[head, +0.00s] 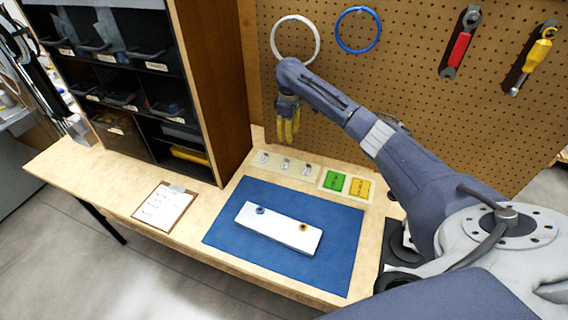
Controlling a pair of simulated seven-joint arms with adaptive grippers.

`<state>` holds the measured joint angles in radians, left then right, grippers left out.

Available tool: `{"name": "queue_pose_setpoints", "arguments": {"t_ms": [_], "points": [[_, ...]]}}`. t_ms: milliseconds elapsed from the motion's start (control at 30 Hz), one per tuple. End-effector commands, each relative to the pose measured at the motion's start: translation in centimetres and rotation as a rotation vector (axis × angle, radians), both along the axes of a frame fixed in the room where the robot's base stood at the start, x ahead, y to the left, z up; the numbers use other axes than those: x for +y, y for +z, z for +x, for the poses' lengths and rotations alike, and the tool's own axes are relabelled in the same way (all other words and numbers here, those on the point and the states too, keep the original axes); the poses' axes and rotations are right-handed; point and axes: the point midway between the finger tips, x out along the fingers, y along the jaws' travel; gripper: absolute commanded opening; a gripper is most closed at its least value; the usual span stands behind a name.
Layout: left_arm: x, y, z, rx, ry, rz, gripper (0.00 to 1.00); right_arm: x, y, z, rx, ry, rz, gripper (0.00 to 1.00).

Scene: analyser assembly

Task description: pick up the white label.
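I cannot make out a separate white label for certain. A pale label tray (345,199) at the back of the bench holds a green label (334,181) and a yellow label (359,188). A white analyser block (278,230) lies on the blue mat, with a blue-grey fitting on its left part and a brass-coloured one on its right. My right gripper (288,132) has yellow fingers and hangs above the back of the bench, to the left of the label tray. The finger gap is too small to judge. My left gripper is out of view.
A pale strip (275,166) with several small metal parts lies left of the label tray. A clipboard (164,207) lies at the front left. A dark bin shelf (225,100) stands at left, a pegboard (410,60) behind. The blue mat (335,265) is clear around the block.

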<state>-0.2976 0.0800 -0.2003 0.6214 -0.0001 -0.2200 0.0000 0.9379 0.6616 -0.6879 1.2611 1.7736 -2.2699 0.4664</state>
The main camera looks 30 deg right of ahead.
Motion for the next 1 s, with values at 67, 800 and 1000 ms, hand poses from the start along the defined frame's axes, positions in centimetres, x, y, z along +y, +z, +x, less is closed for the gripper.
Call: {"name": "queue_pose_setpoints", "arguments": {"t_ms": [67, 800, 1000], "points": [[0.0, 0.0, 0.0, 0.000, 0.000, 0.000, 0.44, 0.1, -1.6, -0.1, 0.002, -0.001, 0.003, 0.29], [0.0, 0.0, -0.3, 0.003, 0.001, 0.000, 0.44, 0.0, -9.0, -0.2, 0.001, 0.001, 0.002, 0.29], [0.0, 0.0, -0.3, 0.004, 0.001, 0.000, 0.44, -0.1, -11.4, -0.3, 0.001, 0.000, 0.002, 0.29]]}}
